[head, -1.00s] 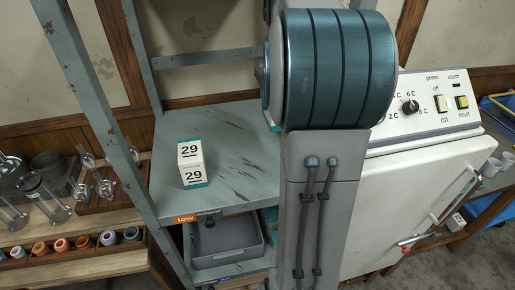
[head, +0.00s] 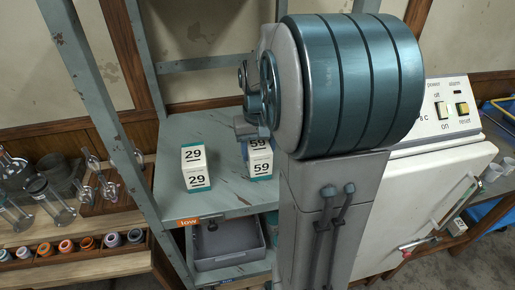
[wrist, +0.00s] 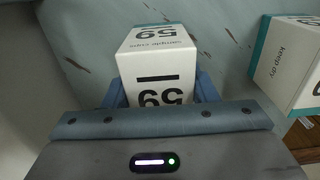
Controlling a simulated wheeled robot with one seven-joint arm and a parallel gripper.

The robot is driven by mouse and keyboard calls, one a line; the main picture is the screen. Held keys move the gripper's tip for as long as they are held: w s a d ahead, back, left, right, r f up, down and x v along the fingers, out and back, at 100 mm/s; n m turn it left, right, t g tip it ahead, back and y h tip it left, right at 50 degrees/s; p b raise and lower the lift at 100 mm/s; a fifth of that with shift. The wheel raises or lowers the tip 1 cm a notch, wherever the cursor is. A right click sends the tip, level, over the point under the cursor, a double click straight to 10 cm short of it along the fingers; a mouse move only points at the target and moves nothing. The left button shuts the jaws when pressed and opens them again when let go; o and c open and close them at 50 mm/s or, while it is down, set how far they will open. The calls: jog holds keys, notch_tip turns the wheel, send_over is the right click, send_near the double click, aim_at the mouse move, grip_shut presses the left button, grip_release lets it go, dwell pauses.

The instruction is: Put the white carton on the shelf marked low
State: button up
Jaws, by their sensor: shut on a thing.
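A white carton with a teal band, marked 59 (head: 260,164), is at the right part of the grey-green shelf (head: 226,203). An orange label reading "low" (head: 187,221) is on this shelf's front edge. In the wrist view the carton (wrist: 158,62) sits between the blue fingers of my gripper (wrist: 160,90), which is shut on it. The carton looks upright, at or just above the shelf surface; I cannot tell whether it touches. In the head view my arm hides most of the gripper.
A similar white carton marked 29 (head: 195,167) stands on the same shelf to the left, also in the wrist view (wrist: 289,62). A grey bin (head: 228,247) is on the level below. Shelf posts (head: 92,110) stand left; a white cabinet (head: 425,205) is right.

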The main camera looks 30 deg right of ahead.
jog(key=shift+f, duration=0.15)
jog(key=o, duration=1)
jog(key=shift+o, duration=0.2)
